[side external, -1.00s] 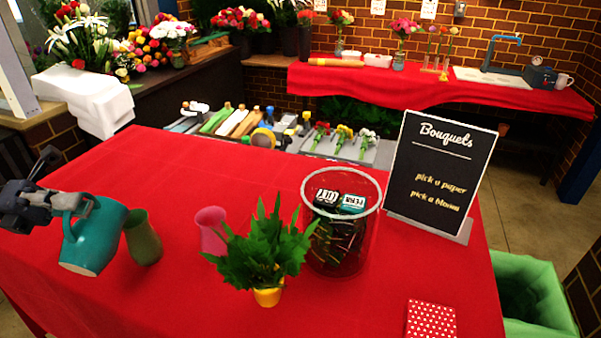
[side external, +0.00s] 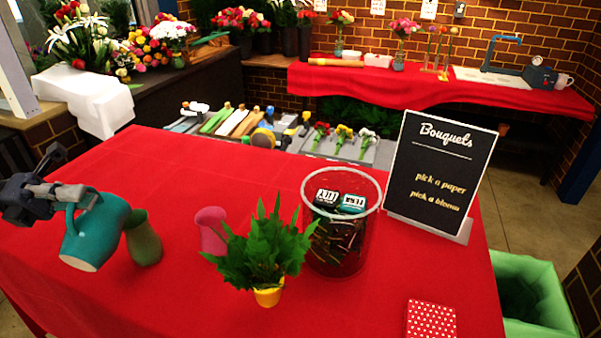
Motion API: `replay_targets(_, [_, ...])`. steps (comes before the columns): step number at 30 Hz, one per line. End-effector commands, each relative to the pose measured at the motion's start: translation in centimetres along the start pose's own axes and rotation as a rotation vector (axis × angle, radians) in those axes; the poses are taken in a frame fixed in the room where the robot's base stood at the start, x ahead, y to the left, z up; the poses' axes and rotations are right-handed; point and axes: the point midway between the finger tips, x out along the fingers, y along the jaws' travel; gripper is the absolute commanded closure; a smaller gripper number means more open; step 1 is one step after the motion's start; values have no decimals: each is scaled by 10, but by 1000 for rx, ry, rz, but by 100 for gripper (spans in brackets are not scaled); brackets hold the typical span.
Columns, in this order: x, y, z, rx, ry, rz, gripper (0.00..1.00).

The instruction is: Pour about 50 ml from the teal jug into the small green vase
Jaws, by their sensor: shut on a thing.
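The teal jug (side external: 95,234) is at the left of the red table, tilted with its top toward the right. My gripper (side external: 72,197) is shut on the jug's handle at its left side. The small green vase (side external: 143,240) stands upright on the table just right of the jug. The jug's upper right edge is close to the vase's rim; I cannot tell whether they touch. No liquid is visible, and the insides of both are hidden.
A pink vase (side external: 211,229) stands right of the green vase, partly behind a leafy plant in a yellow pot (side external: 268,297). A clear bin (side external: 341,225), a black Bouquets sign (side external: 441,175) and a dotted red box (side external: 431,319) are farther right. The table's back left is clear.

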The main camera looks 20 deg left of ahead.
Motion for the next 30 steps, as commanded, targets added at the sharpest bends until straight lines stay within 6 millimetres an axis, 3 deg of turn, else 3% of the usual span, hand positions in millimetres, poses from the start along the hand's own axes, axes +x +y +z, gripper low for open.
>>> replay_targets(30, [0, -1, 9, -48, -7, 0, 100])
